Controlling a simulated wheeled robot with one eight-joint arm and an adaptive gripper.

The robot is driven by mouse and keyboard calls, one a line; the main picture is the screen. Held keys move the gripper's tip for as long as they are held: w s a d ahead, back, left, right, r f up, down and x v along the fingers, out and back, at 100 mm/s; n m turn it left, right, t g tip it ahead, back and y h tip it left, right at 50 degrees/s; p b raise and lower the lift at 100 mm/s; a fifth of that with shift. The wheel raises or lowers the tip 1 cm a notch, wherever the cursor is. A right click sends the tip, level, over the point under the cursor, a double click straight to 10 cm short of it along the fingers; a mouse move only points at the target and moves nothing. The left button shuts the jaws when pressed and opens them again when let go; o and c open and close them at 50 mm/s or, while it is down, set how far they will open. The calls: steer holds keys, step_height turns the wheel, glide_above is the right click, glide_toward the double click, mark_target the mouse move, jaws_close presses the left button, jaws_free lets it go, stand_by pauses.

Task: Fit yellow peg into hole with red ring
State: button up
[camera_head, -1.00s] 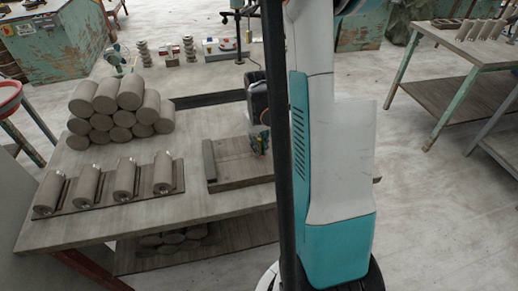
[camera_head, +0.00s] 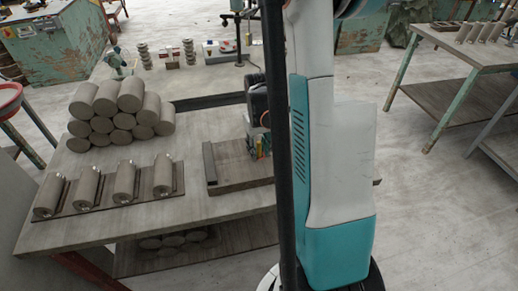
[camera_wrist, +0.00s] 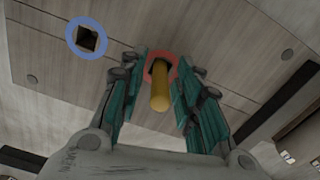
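The yellow peg (camera_wrist: 160,92) stands between my gripper's fingers in the wrist view. Its far end meets the dark hole inside the red ring (camera_wrist: 161,55); a dark bit of hole shows beside it. It looks set in that hole, but I cannot tell how deep. My gripper (camera_wrist: 160,78) has its teal-padded fingers on both sides of the peg, with narrow gaps, so it looks open around it. In the head view my gripper (camera_head: 261,146) is low over the wooden board (camera_head: 232,170), partly hidden by my column.
A blue ring (camera_wrist: 86,37) around a square hole lies to the left on the board. On the table (camera_head: 140,220) stand a stack of clay cylinders (camera_head: 120,110) and a rack with several tilted cylinders (camera_head: 125,180). A dark strip (camera_head: 209,163) edges the board's left side.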

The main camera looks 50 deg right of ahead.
step_height(320, 180, up, 12)
steer(key=p, duration=0.4)
stand_by(0.4)
